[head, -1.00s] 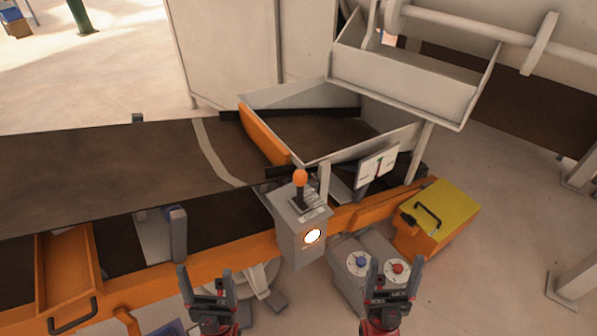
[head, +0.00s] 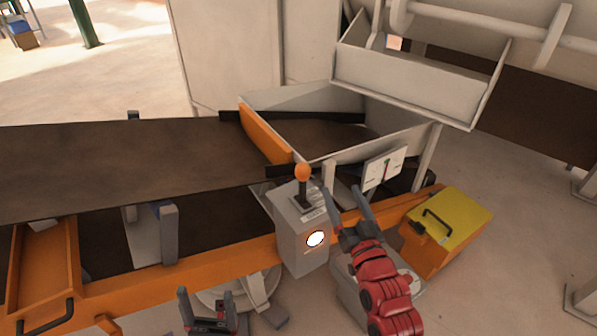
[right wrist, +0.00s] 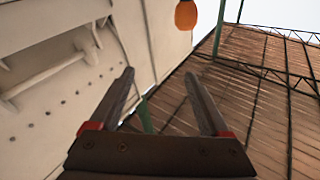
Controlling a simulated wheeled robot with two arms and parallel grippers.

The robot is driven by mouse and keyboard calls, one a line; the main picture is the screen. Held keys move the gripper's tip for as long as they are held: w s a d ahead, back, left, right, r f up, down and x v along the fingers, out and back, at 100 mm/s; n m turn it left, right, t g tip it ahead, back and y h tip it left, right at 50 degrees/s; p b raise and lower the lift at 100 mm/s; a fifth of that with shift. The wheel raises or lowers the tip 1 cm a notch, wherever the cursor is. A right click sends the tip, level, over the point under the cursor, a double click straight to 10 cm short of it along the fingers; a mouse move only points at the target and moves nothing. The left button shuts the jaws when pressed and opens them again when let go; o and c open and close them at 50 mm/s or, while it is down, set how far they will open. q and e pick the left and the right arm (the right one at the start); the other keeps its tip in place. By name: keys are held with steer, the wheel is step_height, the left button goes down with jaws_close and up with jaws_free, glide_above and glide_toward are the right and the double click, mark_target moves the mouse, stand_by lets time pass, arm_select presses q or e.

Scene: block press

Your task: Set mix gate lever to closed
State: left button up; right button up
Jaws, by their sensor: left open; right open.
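A lever with an orange knob (head: 303,172) stands roughly upright on top of a grey control box (head: 300,240). Its label is too small to read. An orange gate plate (head: 264,134) stands at the edge of the hopper behind it. My right gripper (head: 342,189) is open and empty, just right of the lever and apart from it. My left gripper (head: 205,295) is open and empty at the lower edge, in front of the orange rail.
A lit white button (head: 315,239) is on the box front. A white gauge panel (head: 384,168) stands behind my right gripper. A yellow-lidded box (head: 449,215) is at right. The dark conveyor belt (head: 100,165) runs left. My right arm hides most of a grey dial box.

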mark_target(303, 185)
steer(key=s+a+f+n+g+y, duration=0.1)
steer(key=a+f+g, duration=0.1)
steer(key=a+f, duration=0.1)
steer(key=a+b+x, duration=0.1)
steer(key=b+x, duration=0.2)
steer(key=x, duration=1.4)
steer(key=shift+f+g, duration=0.3)
jaws_close()
